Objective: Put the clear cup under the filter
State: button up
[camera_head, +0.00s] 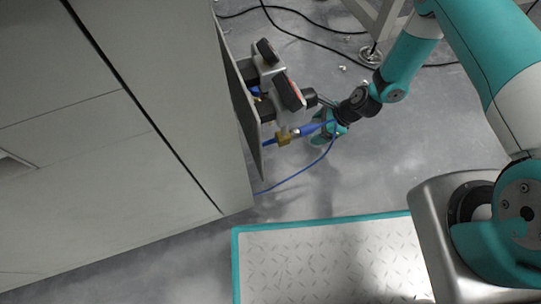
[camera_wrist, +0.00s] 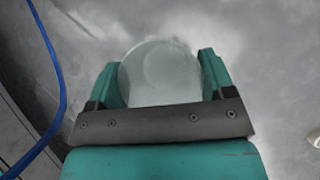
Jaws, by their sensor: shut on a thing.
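In the wrist view, a pale translucent cup (camera_wrist: 160,72), seen from its round end, sits between the two teal fingers of my gripper (camera_wrist: 159,80). The fingers press on it from both sides. In the head view, my gripper (camera_head: 323,134) is low beside the cabinet's side plate, just right of a grey and black unit (camera_head: 268,84), which seems to hold the filter. The cup cannot be made out in the head view. The gap between the cup and the filter cannot be told.
A brass fitting (camera_head: 284,138) with a blue hose (camera_head: 300,172) is close to my gripper. The large grey cabinet (camera_head: 110,120) fills the left. A teal-edged metal plate (camera_head: 330,262) lies on the floor in front. Black cables cross the floor behind.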

jog(key=s+a+f+b, duration=0.1)
jog(key=a+b, duration=0.2)
jog(key=a, duration=0.2)
jog(key=s+a+f+b, duration=0.1)
jog(key=s+a+b, duration=0.1)
jog(key=a+b, duration=0.2)
jog(key=s+a+f+b, duration=0.1)
jog(key=a+b, duration=0.3)
jog(key=a, duration=0.2)
jog(key=shift+s+f, duration=0.15)
jog(key=shift+f, duration=0.25)
jog(key=shift+r, duration=0.15)
jog(key=o, duration=0.9)
